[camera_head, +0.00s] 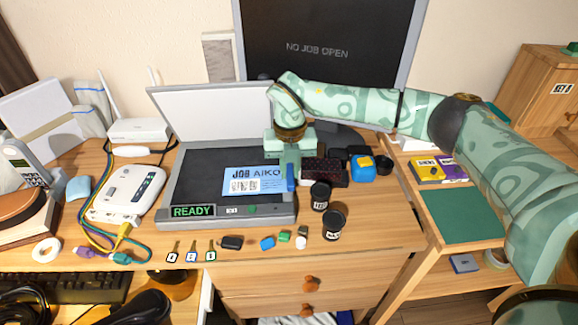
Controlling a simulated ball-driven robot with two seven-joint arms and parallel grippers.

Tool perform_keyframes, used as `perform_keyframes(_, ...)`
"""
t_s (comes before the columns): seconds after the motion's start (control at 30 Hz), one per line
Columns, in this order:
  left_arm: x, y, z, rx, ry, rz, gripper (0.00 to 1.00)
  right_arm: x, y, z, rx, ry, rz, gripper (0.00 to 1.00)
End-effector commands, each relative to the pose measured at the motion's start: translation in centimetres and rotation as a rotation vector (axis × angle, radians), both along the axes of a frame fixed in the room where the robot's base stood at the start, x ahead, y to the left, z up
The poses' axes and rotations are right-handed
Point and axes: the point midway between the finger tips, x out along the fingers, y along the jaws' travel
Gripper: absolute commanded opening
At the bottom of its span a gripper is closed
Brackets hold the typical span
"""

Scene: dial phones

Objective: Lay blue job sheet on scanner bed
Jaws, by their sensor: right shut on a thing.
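The blue job sheet (255,182), printed "JOB AIKO" with a code block, is over the right part of the dark scanner bed (195,176). I cannot tell whether it touches the glass. The scanner lid (213,111) stands open behind the bed, and a green "READY" display (193,211) shows on the scanner's front edge. My right gripper (289,182) points down at the sheet's right edge and is shut on it. Its fingers hide part of that edge. My left gripper is not in view.
A monitor (330,45) reading "NO JOB OPEN" stands behind. Dark jars (334,224) stand right of the scanner. Key tags (191,252) and small items lie in front. A white router box (130,192) with cables is at left. A green mat (461,216) lies on the right shelf.

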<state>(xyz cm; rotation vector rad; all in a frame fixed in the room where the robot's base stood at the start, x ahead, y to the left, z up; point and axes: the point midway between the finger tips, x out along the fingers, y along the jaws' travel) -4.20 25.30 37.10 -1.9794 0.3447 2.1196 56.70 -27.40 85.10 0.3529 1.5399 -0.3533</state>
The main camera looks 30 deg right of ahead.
Motion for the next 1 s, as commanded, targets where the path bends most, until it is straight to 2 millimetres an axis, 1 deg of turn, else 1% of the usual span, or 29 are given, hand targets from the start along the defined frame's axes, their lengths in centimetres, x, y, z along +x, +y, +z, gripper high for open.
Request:
perform_keyframes(0.33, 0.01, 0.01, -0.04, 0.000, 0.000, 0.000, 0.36, 0.00, 0.01, -0.25, 0.000, -0.001, 0.000, 0.00)
perform_keyframes(0.37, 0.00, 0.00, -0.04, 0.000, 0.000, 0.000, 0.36, 0.00, 0.01, -0.25, 0.000, -0.001, 0.000, 0.24)
perform_keyframes(0.4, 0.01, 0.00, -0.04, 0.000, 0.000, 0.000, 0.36, 0.00, 0.01, -0.25, 0.000, -0.001, 0.000, 0.35)
perform_keyframes(0.43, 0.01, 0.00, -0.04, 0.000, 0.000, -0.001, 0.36, 0.00, 0.01, -0.25, 0.000, -0.001, 0.000, 0.41)
perform_keyframes(0.87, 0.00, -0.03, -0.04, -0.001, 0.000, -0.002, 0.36, -0.04, -0.17, -0.31, -0.003, 0.001, -0.003, 0.41)
perform_keyframes(0.97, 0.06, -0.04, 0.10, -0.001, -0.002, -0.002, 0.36, -0.02, -0.19, 0.03, -0.003, 0.000, -0.004, 0.41)
perform_keyframes(1.0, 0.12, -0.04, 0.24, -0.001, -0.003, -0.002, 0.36, -0.02, -0.18, 0.43, -0.003, -0.001, -0.004, 0.41)
